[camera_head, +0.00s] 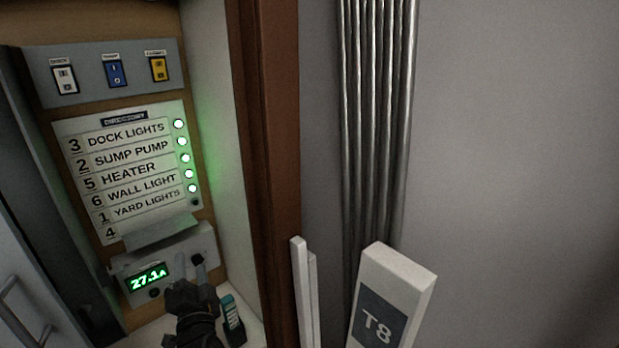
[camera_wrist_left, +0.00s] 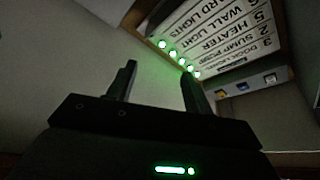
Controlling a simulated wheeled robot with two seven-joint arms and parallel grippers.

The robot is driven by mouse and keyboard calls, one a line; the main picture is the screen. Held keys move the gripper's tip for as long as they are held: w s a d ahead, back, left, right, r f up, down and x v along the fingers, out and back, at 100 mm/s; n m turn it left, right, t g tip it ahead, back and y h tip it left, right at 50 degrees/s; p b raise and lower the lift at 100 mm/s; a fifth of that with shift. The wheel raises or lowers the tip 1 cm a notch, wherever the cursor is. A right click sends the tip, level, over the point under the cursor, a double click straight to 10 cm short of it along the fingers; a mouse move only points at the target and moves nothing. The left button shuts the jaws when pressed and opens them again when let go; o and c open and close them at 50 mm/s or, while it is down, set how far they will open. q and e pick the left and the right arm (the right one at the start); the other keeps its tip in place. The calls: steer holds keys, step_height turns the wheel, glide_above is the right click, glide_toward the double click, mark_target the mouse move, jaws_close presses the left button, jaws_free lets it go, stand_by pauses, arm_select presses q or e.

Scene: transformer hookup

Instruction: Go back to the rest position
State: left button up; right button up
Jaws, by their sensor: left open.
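My left gripper (camera_head: 186,280) is in the lower left of the head view, in front of the meter box (camera_head: 215,243) with a green 27.1A display (camera_head: 149,277). In the left wrist view its two fingers (camera_wrist_left: 157,85) stand apart with nothing between them. A directory board (camera_head: 130,168) above the meter lists dock lights, sump pump, heater, wall light and yard lights. Several green lamps glow along its right edge, and the lowest one is dark. The board also shows in the left wrist view (camera_wrist_left: 228,32). My right gripper is not in view.
Three switches, white (camera_head: 65,79), blue (camera_head: 115,73) and yellow (camera_head: 158,68), sit above the board. A teal-topped device (camera_head: 232,318) stands right of my gripper. A brown frame (camera_head: 268,130) edges the cabinet. Metal conduits (camera_head: 375,110) and a T8 box (camera_head: 400,275) are to the right.

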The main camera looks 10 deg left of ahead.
arm_select(q)
steer(key=s+d+f+g+h, duration=0.25)
steer(key=d+f+h, duration=0.25)
steer(key=f, duration=0.3)
steer(key=s+d+f+g+h, duration=0.2)
steer(key=s+d+f+h, duration=0.25)
steer(key=f+h, duration=0.2)
steer(key=s+d+f+n+g, duration=0.15)
steer(key=s+f+g, duration=0.3)
steer(key=s, duration=0.45)
steer(key=s+d+f+n+g, duration=0.1)
steer(key=s+f+n+g, duration=0.1)
steer(key=s+f+g, duration=0.45)
step_height(320, 180, down, 24)
steer(key=s+t+b, duration=0.1)
steer(key=s+t, duration=0.1)
steer(key=s+a+f+g, duration=0.2)
steer(key=s+f, duration=1.4)
steer(key=f, duration=0.2)
steer(key=shift+s+a+m+b, duration=0.15)
steer(key=shift+s+m+b, duration=0.2)
steer(key=shift+b, duration=0.1)
